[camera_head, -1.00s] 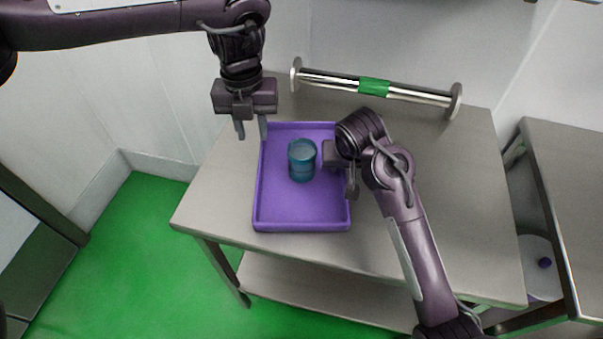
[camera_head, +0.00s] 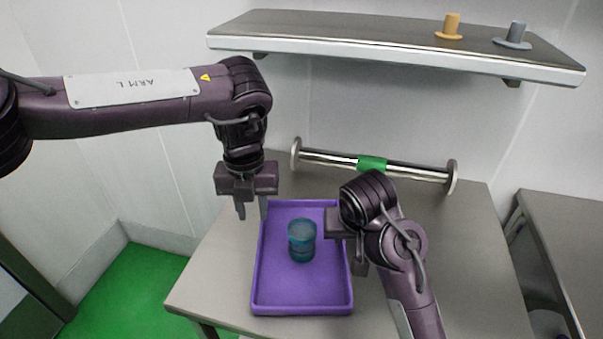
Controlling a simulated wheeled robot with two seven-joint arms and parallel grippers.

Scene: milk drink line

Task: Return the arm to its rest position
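My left gripper (camera_head: 251,208) points down over the back left corner of the purple tray (camera_head: 300,309). Its two fingers are apart with nothing between them. My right gripper (camera_head: 358,258) is at the tray's right edge, partly hidden by its own wrist, so I cannot tell whether its fingers are open or shut. A translucent teal cup (camera_head: 302,241) stands upright in the tray, between the two grippers and apart from both.
The tray lies on a steel table (camera_head: 462,270). A metal bar with a green middle (camera_head: 371,164) runs along the table's back. Above is a wall shelf (camera_head: 380,48) with an orange peg (camera_head: 451,26) and a grey peg (camera_head: 514,36). Another table (camera_head: 570,240) stands right.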

